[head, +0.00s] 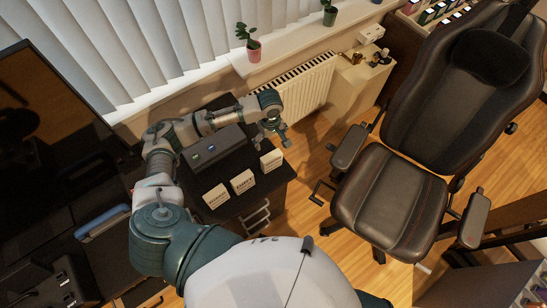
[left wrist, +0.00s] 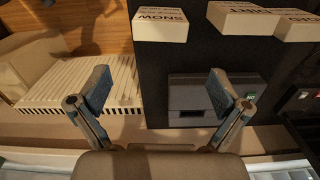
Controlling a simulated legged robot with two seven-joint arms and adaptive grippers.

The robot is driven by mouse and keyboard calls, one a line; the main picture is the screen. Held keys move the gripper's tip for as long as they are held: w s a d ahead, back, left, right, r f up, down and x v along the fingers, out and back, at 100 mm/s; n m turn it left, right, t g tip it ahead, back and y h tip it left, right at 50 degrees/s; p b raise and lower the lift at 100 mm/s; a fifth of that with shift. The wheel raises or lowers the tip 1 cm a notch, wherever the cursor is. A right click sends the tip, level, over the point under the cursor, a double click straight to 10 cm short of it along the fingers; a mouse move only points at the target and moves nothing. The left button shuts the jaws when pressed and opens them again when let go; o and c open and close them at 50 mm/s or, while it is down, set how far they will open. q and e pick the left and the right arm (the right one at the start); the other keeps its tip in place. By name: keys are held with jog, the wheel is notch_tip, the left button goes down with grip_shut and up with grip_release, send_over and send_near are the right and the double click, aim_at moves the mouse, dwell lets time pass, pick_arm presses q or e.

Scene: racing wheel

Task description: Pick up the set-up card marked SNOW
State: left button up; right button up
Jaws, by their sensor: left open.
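The SNOW card (left wrist: 160,25) is a cream block at the top of the left wrist view, with its lettering upside down there. In the head view it appears to be the rightmost card (head: 271,160), near the dark cabinet's edge. My left gripper (head: 274,138) is open and empty, above and just behind this card in the head view. In the left wrist view its spread fingers (left wrist: 157,86) are apart from the card, with the card beyond the tips. My right gripper is not in view.
Two similar cards, the middle one (head: 242,181) and the left one (head: 216,196), stand in a row on the dark cabinet top (head: 232,207). A dark box (head: 214,146) lies behind them. A radiator (head: 306,88) and black chair (head: 390,203) are nearby.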

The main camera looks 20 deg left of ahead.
aim_at(271, 155)
pick_arm(q)
notch_tip(271, 155, down, 9)
jog(key=shift+w+a+r, duration=0.1)
jog(key=shift+a+r, duration=0.05)
jog(key=f, duration=0.5)
jog(key=shift+d, duration=0.35)
jog(key=shift+s+r, duration=0.1)
jog(key=shift+s, duration=0.1)
jog(key=c, duration=0.9)
